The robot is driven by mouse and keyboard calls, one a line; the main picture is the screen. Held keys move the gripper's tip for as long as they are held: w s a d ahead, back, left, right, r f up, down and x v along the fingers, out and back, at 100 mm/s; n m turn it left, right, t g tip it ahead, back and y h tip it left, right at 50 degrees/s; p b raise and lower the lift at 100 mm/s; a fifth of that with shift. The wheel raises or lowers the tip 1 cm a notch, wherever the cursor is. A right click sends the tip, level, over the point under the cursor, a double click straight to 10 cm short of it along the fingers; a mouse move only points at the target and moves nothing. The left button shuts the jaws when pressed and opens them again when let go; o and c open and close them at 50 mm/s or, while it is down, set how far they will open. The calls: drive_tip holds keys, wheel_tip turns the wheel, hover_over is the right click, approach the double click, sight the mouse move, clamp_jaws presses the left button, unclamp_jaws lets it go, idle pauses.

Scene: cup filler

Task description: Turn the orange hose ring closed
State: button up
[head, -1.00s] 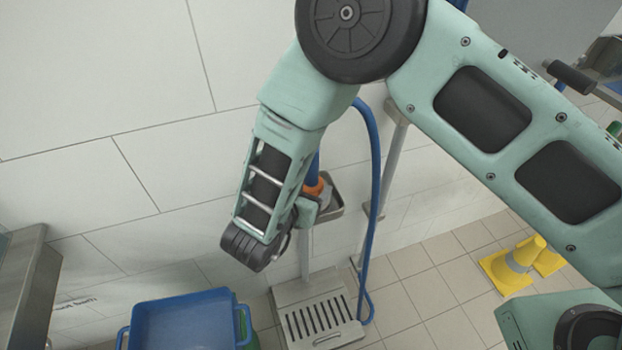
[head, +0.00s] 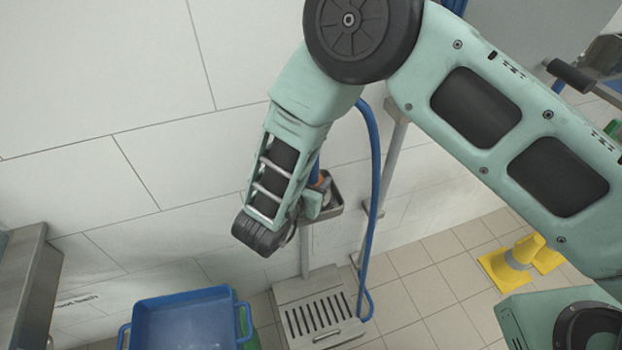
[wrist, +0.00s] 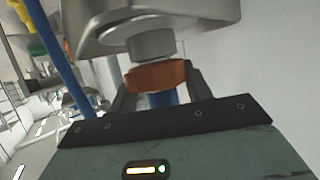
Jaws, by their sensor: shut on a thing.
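The orange hose ring (wrist: 156,76) shows in the wrist view below a grey metal fitting (wrist: 152,46). My gripper (wrist: 156,88) is shut on the ring, with one dark finger on each side of it. A blue hose (wrist: 162,97) shows just under the ring. In the head view only a small orange part of the ring (head: 325,178) shows beside my gripper (head: 318,196); my wrist hides most of it. How far the ring is turned cannot be told.
A small metal tray (head: 334,190) is close behind my gripper. A blue hose (head: 377,150) loops down beside a metal post (head: 394,150). A slotted metal base (head: 318,306) stands below, with a blue tub (head: 180,318) left of it. A yellow object (head: 508,266) stands on the floor at right.

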drive_tip(key=shift+m+h, duration=0.3)
drive_tip(key=shift+a+m+g+h, duration=0.1)
drive_tip(key=shift+m+g+h, duration=0.7)
drive_tip(key=shift+m, duration=0.2)
drive_tip(key=shift+m+g+h+b, duration=0.5)
drive_tip(key=shift+m+g+h, duration=0.7)
drive_tip(key=shift+m+g, duration=0.3)
drive_tip(key=o, duration=1)
drive_tip(key=b+v, duration=0.2)
drive_tip(key=v, duration=1.5)
drive_tip(key=shift+a+b, duration=0.3)
drive_tip(key=shift+b, duration=0.05)
drive_tip(key=shift+f, duration=0.1)
